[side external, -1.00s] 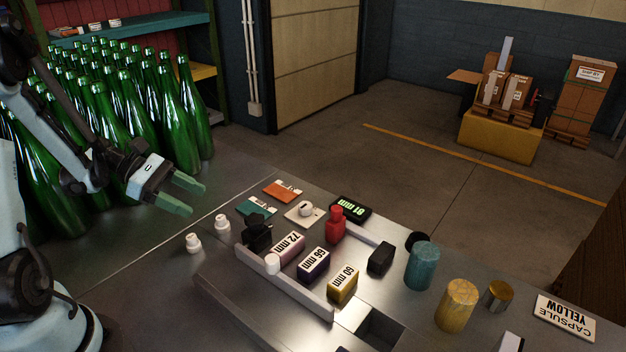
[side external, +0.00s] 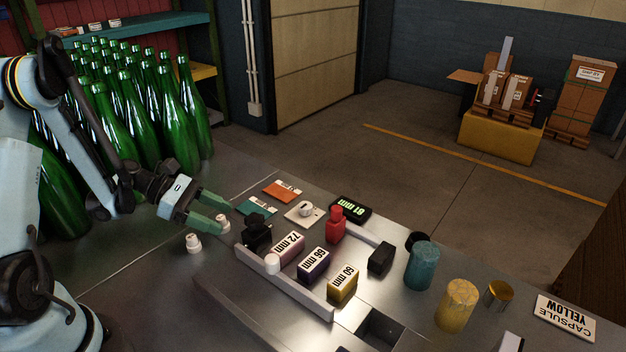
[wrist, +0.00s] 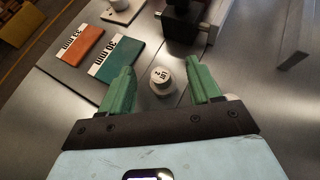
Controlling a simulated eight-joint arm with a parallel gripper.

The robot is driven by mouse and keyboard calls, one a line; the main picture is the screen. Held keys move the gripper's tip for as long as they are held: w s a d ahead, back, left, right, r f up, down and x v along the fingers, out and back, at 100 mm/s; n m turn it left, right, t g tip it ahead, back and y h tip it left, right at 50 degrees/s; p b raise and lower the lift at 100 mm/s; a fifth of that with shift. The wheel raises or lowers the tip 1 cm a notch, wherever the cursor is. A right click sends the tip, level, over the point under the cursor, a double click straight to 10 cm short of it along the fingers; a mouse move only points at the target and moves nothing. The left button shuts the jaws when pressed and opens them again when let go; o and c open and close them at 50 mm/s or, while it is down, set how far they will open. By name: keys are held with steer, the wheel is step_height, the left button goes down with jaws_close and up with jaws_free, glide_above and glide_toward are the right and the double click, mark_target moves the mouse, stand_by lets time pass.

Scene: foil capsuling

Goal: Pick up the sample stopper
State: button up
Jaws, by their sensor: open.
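Two small white stoppers stand upright on the steel table in the side view: one (side external: 193,243) nearer the front left, the other (side external: 224,219) partly hidden by my green fingers. I cannot tell for sure which is the sample stopper. My gripper (side external: 217,213) is open above the table by the second stopper. In the wrist view my open gripper (wrist: 160,68) has a white stopper (wrist: 162,79) with dark marks on its top showing between its two fingers, with a gap on both sides. The fingers do not appear to touch it.
Orange (side external: 283,191) and teal (side external: 256,208) cards and a white plate (side external: 303,214) lie behind. A black device (side external: 257,233) stands close to the right, beside a tray with labelled 72, 66 and 60 mm blocks. Green bottles (side external: 181,120) crowd behind my arm.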

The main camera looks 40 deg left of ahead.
steer(key=shift+c, duration=0.3)
steer(key=c, duration=1)
steer(key=shift+c, duration=0.2)
steer(key=shift+r, duration=0.1)
